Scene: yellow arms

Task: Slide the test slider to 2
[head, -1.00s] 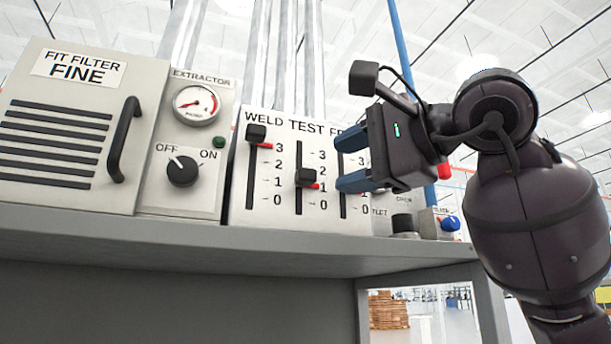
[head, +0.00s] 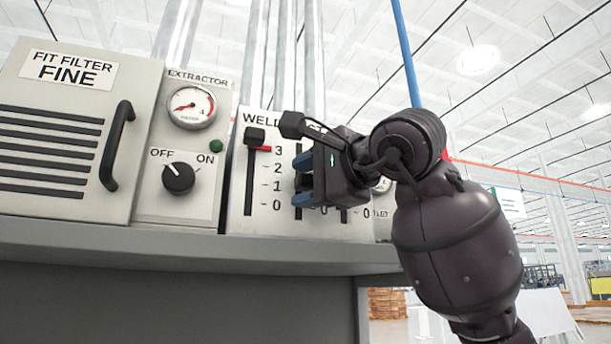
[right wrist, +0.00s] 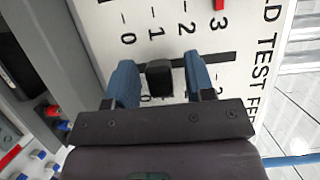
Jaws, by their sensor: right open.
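The TEST slider's black knob (head: 301,183) sits on its vertical slot in the white slider panel (head: 233,205), partly hidden by my right gripper in the head view. In the right wrist view the knob (right wrist: 159,78) stands beside the 1 of the neighbouring WELD scale. My right gripper (head: 304,180) is open, its blue fingers above and below the knob. In the right wrist view a small gap shows on each side of the knob. The TEST numbers are mostly hidden. My left gripper is not in view.
The WELD slider's knob (head: 254,135) is near 3, just left of my gripper. The extractor dial (head: 179,178) and a filter door with a black handle (head: 117,146) are farther left. The grey shelf (head: 200,244) runs below the panel.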

